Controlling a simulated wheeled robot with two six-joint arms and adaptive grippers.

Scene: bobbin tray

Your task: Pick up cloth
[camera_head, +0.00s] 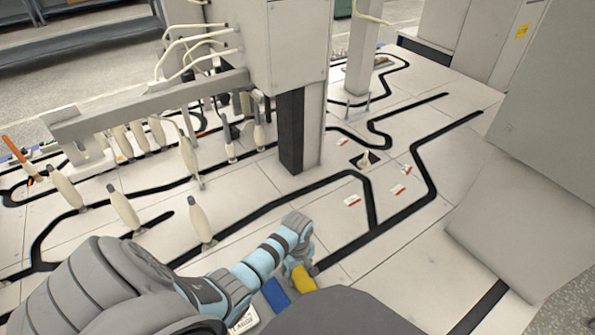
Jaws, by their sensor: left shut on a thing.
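My left arm comes in from the bottom left, and its wrist bends down near the lower middle. My left gripper (299,266) is shut on a yellow piece (304,280), which looks like the cloth. Only a small part of the yellow piece shows; its lower edge is hidden behind a dark grey rounded shape. A blue piece (275,294) lies just left of it, partly hidden; I cannot tell what it is. The fingertips are too small to make out clearly. My right gripper is not in view.
White floor panels with black line tracks (300,197) fill the middle. A grey frame (150,105) with several pale bobbins (200,222) stands at left. A tall grey cabinet (290,45) stands behind. A large grey panel (525,215) blocks the right. Small red-white labels (352,201) lie on the panels.

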